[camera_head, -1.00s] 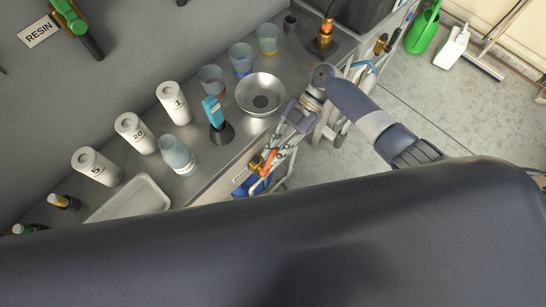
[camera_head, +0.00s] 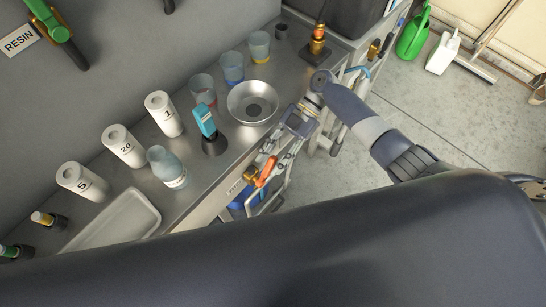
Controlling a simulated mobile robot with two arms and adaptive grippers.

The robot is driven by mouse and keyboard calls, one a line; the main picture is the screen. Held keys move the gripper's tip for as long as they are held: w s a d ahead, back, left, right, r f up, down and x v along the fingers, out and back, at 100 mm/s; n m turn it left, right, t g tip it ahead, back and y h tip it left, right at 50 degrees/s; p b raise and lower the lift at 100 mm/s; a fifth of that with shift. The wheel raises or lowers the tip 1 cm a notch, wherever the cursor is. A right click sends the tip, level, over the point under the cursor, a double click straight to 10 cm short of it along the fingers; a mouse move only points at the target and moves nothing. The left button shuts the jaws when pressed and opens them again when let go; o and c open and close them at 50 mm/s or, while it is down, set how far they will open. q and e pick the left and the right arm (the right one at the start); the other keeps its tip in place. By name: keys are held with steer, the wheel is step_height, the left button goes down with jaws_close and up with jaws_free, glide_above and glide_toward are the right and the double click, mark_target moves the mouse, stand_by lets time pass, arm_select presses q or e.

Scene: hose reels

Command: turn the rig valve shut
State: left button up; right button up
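A valve with an orange lever (camera_head: 266,171) and a brass fitting (camera_head: 250,173) is at the front edge of the steel counter, and I take it to be the rig valve. My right gripper (camera_head: 278,160) reaches down to it from the upper right. Its grey fingers look spread, with the orange lever between or just below their tips. I cannot tell whether they touch the lever. Part of the valve is hidden by the fingers. My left gripper is not in view.
A green-handled valve (camera_head: 52,20) is on the wall. Open floor (camera_head: 455,115) lies right.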

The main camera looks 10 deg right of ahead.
steer(key=v, duration=1.2)
